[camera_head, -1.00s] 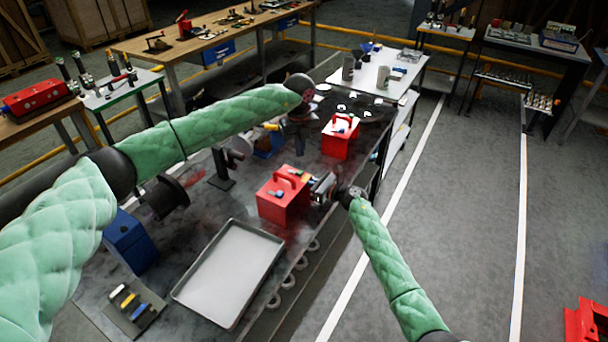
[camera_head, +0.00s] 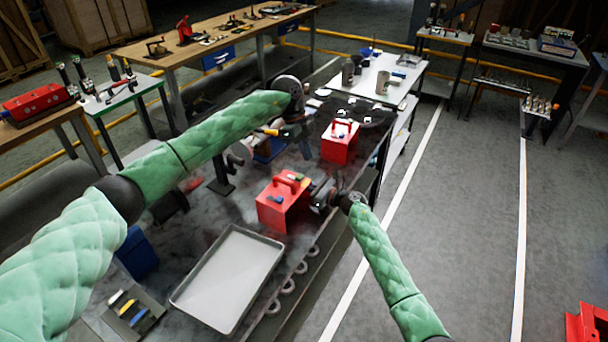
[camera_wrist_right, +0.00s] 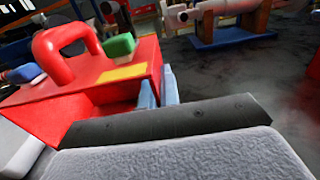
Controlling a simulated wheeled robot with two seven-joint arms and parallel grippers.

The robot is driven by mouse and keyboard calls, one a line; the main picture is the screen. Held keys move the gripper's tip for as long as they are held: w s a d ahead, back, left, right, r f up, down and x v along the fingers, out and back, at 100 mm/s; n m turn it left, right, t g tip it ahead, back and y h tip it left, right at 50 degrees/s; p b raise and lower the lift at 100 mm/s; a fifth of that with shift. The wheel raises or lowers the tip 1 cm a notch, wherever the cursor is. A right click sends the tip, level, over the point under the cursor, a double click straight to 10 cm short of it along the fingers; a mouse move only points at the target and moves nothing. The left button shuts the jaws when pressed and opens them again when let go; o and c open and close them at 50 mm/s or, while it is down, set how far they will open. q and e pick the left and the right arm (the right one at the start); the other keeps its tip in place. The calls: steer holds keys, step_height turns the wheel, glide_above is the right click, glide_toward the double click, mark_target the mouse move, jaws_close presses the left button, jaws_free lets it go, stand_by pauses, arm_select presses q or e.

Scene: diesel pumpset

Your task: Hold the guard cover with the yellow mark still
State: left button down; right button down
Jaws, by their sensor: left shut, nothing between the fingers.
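The guard cover with the yellow mark is a red box with a red handle (camera_head: 281,206) on the dark bench. In the right wrist view the yellow mark (camera_wrist_right: 122,75) lies on its top, near a green block (camera_wrist_right: 119,46). My right gripper (camera_head: 322,195) is at the cover's right side. In the wrist view its two bluish fingers (camera_wrist_right: 158,92) sit either side of the cover's right edge, seemingly shut on it. My left gripper (camera_head: 297,128) is shut and empty, pointing down farther back, left of a second red cover (camera_head: 338,150). Its fingertips are small and unclear.
A grey tray (camera_head: 228,278) lies in front of the cover. A small plate with coloured bars (camera_head: 133,311) is at the front left, and a blue box (camera_head: 137,250) is partly behind my left arm. Dark machine parts stand along the bench.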

mark_target(298, 176)
stand_by(0.4)
arm_select(q)
step_height(298, 176, down, 9)
steer(key=shift+s+d+f, duration=0.1)
steer(key=shift+d+f, duration=0.05)
steer(key=shift+f, duration=0.05)
steer(key=shift+w+a, duration=0.3)
steer(key=shift+a, duration=0.15)
stand_by(0.4)
steer(key=shift+w+a, duration=0.45)
steer(key=shift+a, duration=0.2)
steer(key=shift+w+a, duration=0.45)
steer(key=shift+a, duration=0.15)
